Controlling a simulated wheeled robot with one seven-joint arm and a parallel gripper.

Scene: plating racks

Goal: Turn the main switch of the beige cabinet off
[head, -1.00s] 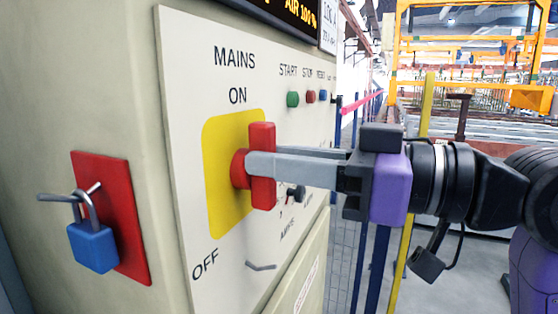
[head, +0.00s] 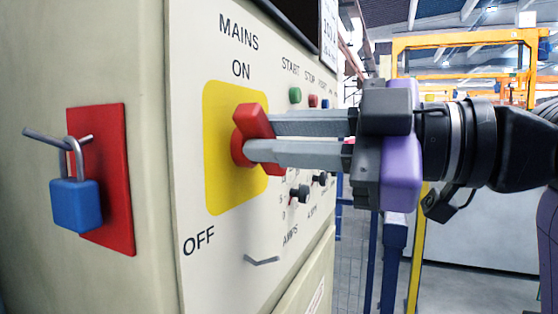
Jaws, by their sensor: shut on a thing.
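The red main switch handle (head: 251,121) sits on a yellow plate (head: 221,180) on the front of the beige cabinet (head: 155,60). The plate has MAINS and ON above it and OFF at its lower left. The handle is tilted, its upper end leaning left, between upright and the OFF side. My gripper (head: 262,138) comes from the right, its two grey fingers closed on the handle, one above and one below. The fingers hide part of the handle's middle.
A blue padlock (head: 76,204) hangs from a hook on a red plate (head: 112,225) on the cabinet's left face. Green (head: 295,95) and red buttons and black knobs (head: 299,193) lie behind the fingers. A hook-like handle (head: 261,261) is below.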

